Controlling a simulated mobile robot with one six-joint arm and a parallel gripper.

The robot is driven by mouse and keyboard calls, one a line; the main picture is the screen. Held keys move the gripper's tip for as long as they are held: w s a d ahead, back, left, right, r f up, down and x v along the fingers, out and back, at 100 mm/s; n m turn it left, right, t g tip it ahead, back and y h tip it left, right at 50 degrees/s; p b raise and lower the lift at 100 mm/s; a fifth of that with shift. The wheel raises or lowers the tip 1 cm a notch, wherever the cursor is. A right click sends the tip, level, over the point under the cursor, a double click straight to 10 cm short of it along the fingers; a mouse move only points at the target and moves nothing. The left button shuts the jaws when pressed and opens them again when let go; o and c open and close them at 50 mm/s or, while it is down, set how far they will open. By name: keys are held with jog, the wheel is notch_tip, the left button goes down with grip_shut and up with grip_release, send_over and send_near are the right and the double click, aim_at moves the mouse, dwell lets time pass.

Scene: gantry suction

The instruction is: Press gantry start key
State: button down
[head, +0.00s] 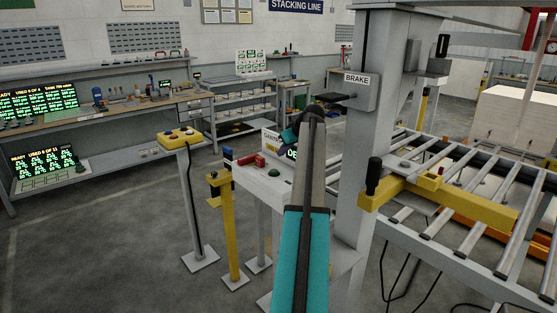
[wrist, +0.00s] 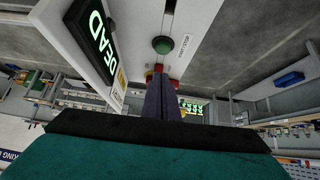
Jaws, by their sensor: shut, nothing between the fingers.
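A console with a pale top (head: 259,186) stands left of my arm in the head view. A green round button (head: 274,172) sits on its top, and it also shows in the wrist view (wrist: 162,45). A small label (wrist: 185,45) beside it is too small to read surely. A display panel (wrist: 98,40) reads DEAD in green; in the head view my arm partly covers it (head: 291,153). My gripper (wrist: 160,76) is shut and empty. Its tips appear just below the green button in the wrist view; I cannot tell the gap. My arm hides the fingers in the head view.
A grey post with a BRAKE box (head: 363,90) stands close right of my arm, beside a roller conveyor (head: 470,190). Yellow posts (head: 228,230) and a yellow button box (head: 180,137) stand left.

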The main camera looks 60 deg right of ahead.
jog(key=shift+v, duration=1.4)
